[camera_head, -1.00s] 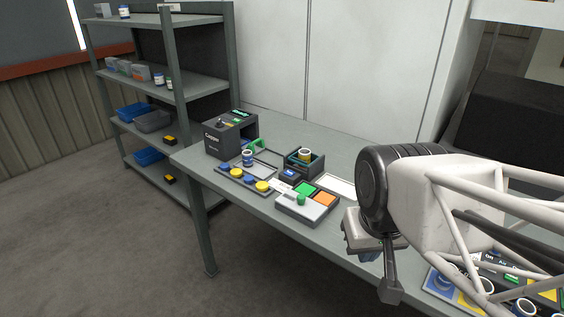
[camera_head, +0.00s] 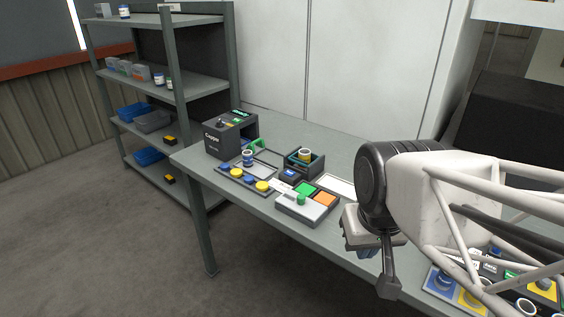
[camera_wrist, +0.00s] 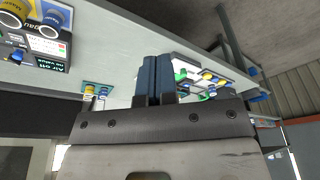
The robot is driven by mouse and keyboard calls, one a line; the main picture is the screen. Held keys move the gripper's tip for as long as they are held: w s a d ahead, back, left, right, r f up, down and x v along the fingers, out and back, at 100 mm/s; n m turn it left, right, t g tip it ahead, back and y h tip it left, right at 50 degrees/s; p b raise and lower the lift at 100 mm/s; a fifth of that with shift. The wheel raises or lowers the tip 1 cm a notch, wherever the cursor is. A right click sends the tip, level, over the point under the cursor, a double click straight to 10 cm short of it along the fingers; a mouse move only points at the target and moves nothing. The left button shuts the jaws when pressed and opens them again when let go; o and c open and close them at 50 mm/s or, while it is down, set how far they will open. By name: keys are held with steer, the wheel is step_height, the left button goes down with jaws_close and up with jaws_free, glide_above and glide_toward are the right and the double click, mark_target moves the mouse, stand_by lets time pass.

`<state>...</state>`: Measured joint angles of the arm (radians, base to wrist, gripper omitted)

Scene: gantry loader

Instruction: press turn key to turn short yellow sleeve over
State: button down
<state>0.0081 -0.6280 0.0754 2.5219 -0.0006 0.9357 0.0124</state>
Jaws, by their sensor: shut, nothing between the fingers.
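A short yellow sleeve (camera_head: 304,154) sits in a dark open-topped station (camera_head: 317,164) on the bench, with a dark band visible below its rim. A small blue key (camera_head: 289,173) with pale lettering, too small to read, is at the front of this station. It looks like the turn key. My gripper (camera_head: 368,252) is to the right of the station, above the front part of the bench, partly hidden by my arm. In the wrist view its two dark blue fingers (camera_wrist: 152,80) are together with nothing between them, apart from the key.
A panel (camera_head: 318,211) with green and orange squares and a green knob lies in front of the station. A tray (camera_head: 238,181) with blue and yellow parts and a dark machine (camera_head: 222,143) stand to the left. More coloured panels (camera_head: 437,273) lie at lower right, partly behind my arm.

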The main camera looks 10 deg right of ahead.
steer(key=w+a+r+t+y, duration=0.1)
steer(key=w+a+r+y, duration=0.15)
steer(key=w, duration=1.15)
steer(key=m+t, duration=0.5)
glide_above(291, 172)
step_height(291, 172, down, 14)
steer(key=shift+s+r+y, duration=0.1)
steer(key=shift+y, duration=0.25)
steer(key=shift+f, duration=4.4)
